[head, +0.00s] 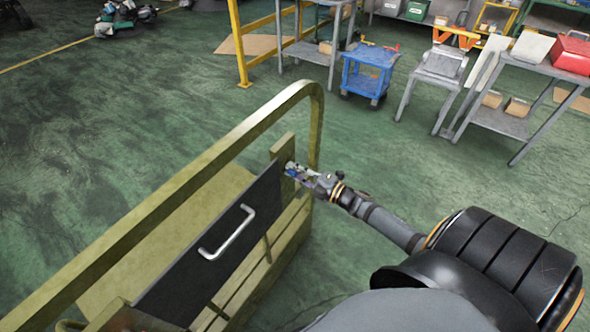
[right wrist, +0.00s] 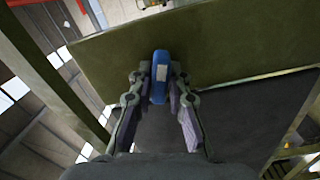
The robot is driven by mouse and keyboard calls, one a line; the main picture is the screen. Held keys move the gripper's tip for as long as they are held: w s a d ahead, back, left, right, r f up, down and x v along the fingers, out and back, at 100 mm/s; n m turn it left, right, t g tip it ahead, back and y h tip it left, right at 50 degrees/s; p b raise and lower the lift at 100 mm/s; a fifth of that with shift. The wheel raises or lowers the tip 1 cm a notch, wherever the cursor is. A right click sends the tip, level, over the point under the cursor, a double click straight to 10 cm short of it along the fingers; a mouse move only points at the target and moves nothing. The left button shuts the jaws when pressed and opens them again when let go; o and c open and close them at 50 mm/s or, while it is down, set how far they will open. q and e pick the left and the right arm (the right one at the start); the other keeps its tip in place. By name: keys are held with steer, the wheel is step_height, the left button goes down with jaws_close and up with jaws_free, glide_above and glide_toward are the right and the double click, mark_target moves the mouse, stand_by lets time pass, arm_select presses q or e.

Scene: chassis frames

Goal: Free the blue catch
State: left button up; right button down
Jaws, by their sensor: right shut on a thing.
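The blue catch (head: 291,171) sits at the right end of a dark panel (head: 205,260), by an olive post (head: 284,150). My right gripper (head: 297,172) reaches it from the right and is shut on it. In the right wrist view the blue catch (right wrist: 160,77) stands between the two fingertips (right wrist: 159,84), against an olive plate (right wrist: 230,45), with a pale mark on its face. The panel carries a silver handle (head: 228,232) on its near face. In the head view the gripper partly hides the catch. My left gripper is not in view.
An olive rail (head: 180,195) arches above and behind the panel.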

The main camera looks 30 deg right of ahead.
steer(key=shift+f+n, duration=0.1)
steer(key=shift+n, duration=1.5)
steer(key=c, duration=1.3)
jaws_free()
steer(key=v, duration=1.2)
